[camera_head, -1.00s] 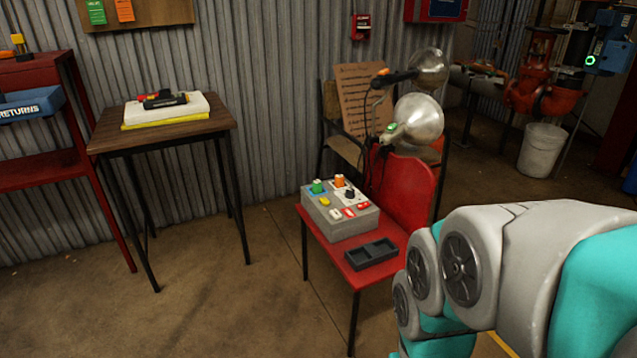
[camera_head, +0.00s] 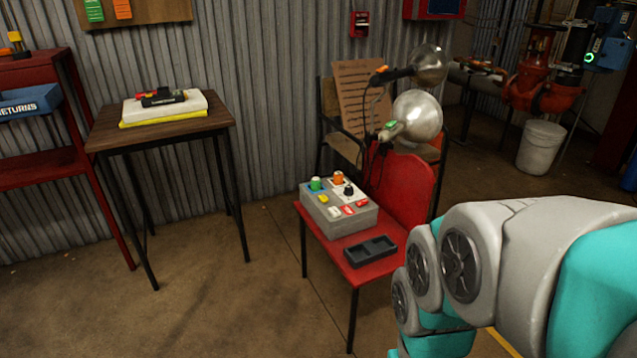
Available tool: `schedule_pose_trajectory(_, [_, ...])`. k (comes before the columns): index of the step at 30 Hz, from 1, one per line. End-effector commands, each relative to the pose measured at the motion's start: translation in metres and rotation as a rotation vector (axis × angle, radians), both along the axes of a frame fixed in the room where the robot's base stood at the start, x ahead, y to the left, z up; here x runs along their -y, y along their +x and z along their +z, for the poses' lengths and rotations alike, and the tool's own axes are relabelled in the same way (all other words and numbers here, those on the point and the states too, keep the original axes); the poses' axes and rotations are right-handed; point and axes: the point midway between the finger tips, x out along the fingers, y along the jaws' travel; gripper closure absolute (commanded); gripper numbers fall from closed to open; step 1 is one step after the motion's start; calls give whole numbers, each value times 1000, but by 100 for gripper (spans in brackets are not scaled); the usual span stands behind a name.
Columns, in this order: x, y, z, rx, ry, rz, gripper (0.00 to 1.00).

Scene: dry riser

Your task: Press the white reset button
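A grey control box (camera_head: 345,221) sits on the seat of a red chair (camera_head: 404,186). Its top carries a green button (camera_head: 316,184), an orange button (camera_head: 338,178), a black knob (camera_head: 348,190), a yellow button (camera_head: 323,199) and red pieces near the front right. A small white button (camera_head: 334,212) shows near its front edge; it is small and I cannot read any label. My gripper is not in view. Only my grey and teal arm shows at the lower right, apart from the box.
A black two-compartment tray (camera_head: 370,251) lies in front of the box on the seat. Two lamps with metal shades (camera_head: 417,117) stand behind it. A wooden side table (camera_head: 108,135) with books is at left. Floor between is clear.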

Motion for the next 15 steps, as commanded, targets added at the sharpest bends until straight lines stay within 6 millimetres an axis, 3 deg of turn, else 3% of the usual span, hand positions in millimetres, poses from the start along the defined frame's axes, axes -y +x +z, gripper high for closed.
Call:
schedule_pose_trajectory(1, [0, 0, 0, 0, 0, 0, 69])
schedule_pose_trajectory(9, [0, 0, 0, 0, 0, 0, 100])
schedule_pose_trajectory(15, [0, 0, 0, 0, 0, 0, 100])
